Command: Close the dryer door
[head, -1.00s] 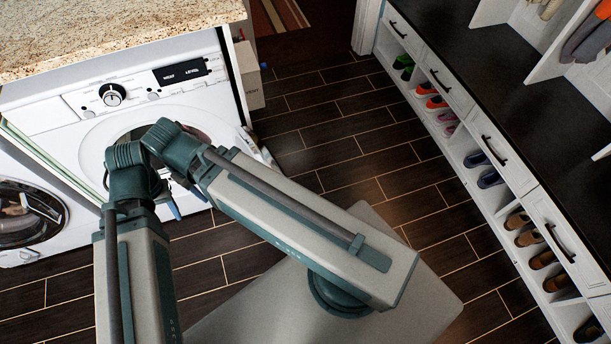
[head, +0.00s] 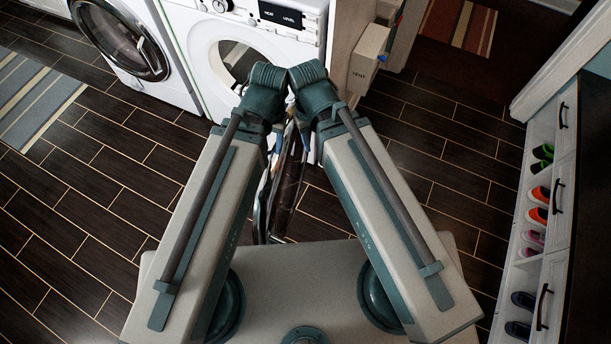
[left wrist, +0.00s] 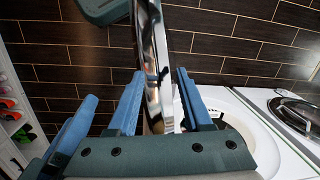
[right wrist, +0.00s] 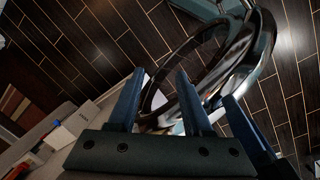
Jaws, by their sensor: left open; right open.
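The white dryer (head: 195,45) stands at the top of the head view, with its round opening (head: 232,62) partly showing. Its door (head: 288,190), dark with a chrome rim, hangs open, swung out from the front and seen nearly edge-on below my wrists. In the left wrist view the door's chrome edge (left wrist: 154,50) runs between the fingers of my open left gripper (left wrist: 160,74); contact cannot be told. In the right wrist view the door's ring (right wrist: 245,65) lies beyond my open right gripper (right wrist: 160,72). The grippers are close together, mostly hidden by the wrists in the head view.
Another white front-loading machine with a round door (head: 120,40) stands left of the dryer. A box (head: 368,58) is to its right. A shoe bench (head: 540,235) lines the right side. Dark tiled floor (head: 70,215) is clear at left; a striped rug (head: 35,95) lies there.

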